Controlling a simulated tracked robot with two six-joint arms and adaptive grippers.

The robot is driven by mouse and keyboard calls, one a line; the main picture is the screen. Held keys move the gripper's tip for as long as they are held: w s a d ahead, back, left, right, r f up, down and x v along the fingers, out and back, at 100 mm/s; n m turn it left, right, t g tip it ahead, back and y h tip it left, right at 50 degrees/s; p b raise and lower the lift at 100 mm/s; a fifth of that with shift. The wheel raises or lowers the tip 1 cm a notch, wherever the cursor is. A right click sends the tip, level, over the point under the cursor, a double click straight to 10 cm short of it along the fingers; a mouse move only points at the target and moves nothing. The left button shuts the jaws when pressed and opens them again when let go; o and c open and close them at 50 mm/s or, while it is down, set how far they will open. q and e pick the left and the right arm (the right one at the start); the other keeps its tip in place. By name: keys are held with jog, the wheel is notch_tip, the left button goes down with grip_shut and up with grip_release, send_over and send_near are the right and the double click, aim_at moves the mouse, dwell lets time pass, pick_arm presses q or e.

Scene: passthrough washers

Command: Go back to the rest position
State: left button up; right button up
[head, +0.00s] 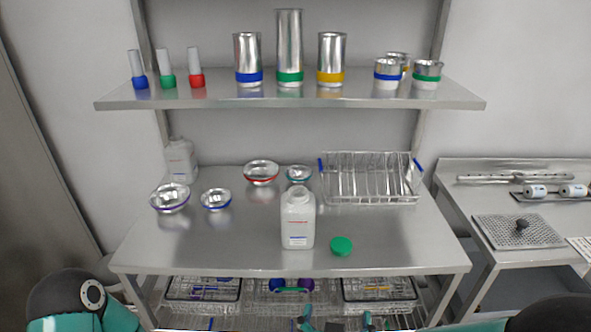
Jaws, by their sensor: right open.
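My right gripper (336,320) shows only at the bottom edge, where its two teal fingertips stand apart with nothing between them. It is in front of the lower rack and below the table's front edge. My left gripper is not in view; only a dark and teal part of my left arm shows at the lower left. A dark part of my right arm shows at the lower right. A white bottle (298,222) without a cap stands upright on the steel table (240,250). A green cap (341,246) lies to its right, apart from it.
Metal bowls (170,198), another white bottle (181,160) and a wire rack (370,178) stand on the table. Wire baskets (203,290) sit below it. A shelf (300,100) with metal cylinders is above. A side table (480,190) is at right. The table's front left is clear.

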jog(key=d+f+m+g, duration=0.1)
jog(key=d+f+g, duration=0.2)
jog(key=d+f, duration=0.5)
jog(key=d+f+g, duration=0.3)
jog(key=d+f, duration=0.2)
jog(key=f, duration=0.7)
jog(key=s+a+f+g+y, duration=0.1)
jog(key=s+f+g+y, duration=0.15)
jog(key=s+f, duration=0.4)
jog(key=s+a+f+g+y, duration=0.3)
jog(key=s+a+g+y, duration=0.1)
jog(key=s+a, duration=0.3)
jog(key=shift+a+n, duration=0.15)
jog(key=shift+n, duration=0.15)
